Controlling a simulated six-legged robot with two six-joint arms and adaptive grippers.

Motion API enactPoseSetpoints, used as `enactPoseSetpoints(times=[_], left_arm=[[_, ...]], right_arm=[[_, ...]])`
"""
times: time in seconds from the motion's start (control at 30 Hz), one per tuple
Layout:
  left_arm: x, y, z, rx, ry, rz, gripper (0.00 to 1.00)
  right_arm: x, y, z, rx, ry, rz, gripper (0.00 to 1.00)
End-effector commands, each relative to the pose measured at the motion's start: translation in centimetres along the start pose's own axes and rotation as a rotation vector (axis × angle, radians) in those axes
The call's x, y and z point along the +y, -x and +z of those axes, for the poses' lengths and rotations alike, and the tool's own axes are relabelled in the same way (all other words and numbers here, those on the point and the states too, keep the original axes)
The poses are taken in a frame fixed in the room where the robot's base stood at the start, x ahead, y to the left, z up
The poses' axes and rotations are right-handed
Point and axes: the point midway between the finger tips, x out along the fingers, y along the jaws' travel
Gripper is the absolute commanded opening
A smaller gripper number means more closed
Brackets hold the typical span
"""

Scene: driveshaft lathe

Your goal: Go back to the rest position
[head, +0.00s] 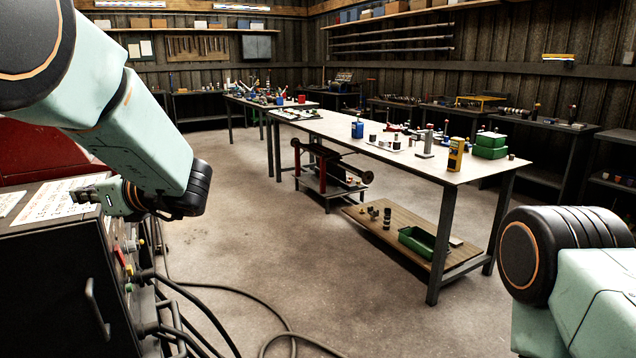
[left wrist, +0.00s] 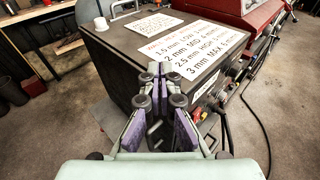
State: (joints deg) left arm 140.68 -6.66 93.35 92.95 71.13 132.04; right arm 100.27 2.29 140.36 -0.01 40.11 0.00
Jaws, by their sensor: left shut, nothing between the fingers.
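My left gripper (head: 88,193) is at the left of the head view, in front of the dark control cabinet (head: 60,260) and close to its top edge. In the left wrist view my left gripper (left wrist: 158,80) points toward the same cabinet (left wrist: 120,62), with its fingertips together and nothing between them. Printed labels lie on the cabinet top. Of my right arm only links show at the lower right of the head view; its gripper is out of the picture.
A long workbench (head: 340,127) with small parts, a yellow device (head: 456,153) and green boxes (head: 490,146) stands to the right. A green bin (head: 418,243) is on its lower shelf. Cables (head: 240,292) lie on the floor by the cabinet. The middle floor is clear.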

Motion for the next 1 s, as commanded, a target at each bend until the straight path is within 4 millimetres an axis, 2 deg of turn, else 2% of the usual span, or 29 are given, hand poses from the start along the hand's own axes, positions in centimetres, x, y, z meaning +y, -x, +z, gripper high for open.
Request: enactPoseSetpoints(times=[0.07,0.37,0.57,0.67,0.77,0.83,0.97,1.0], left_arm=[[0.0,-0.1,0.0,0.001,-0.001,0.001,0.00],[-1.1,-0.6,0.1,-0.012,-0.292,-0.051,0.00],[-2.5,-0.4,-0.4,-0.079,-0.627,-0.141,0.00],[-3.4,-0.1,-1.2,-0.144,-0.885,-0.205,0.00],[-4.2,0.2,-3.3,-0.229,-1.196,-0.279,0.00],[-4.6,0.6,-5.5,-0.296,-1.429,-0.334,0.00],[-4.5,1.5,-11.3,-0.442,-1.876,-0.455,0.00],[-4.2,1.9,-13.5,-0.495,-2.015,-0.501,0.00]], right_arm=[[0.0,0.0,0.0,0.000,0.000,0.000,0.40],[0.0,0.0,0.0,-0.001,0.000,0.000,0.40],[0.0,0.0,0.0,0.000,0.000,0.000,0.40],[0.0,0.0,0.0,0.000,0.000,0.000,0.40],[0.0,0.0,0.0,0.000,0.000,0.000,0.40],[0.0,0.0,0.0,0.000,0.000,0.000,0.40],[0.0,0.0,0.0,0.000,0.000,0.000,0.40],[0.0,0.0,0.0,-0.001,0.000,0.000,0.40]])
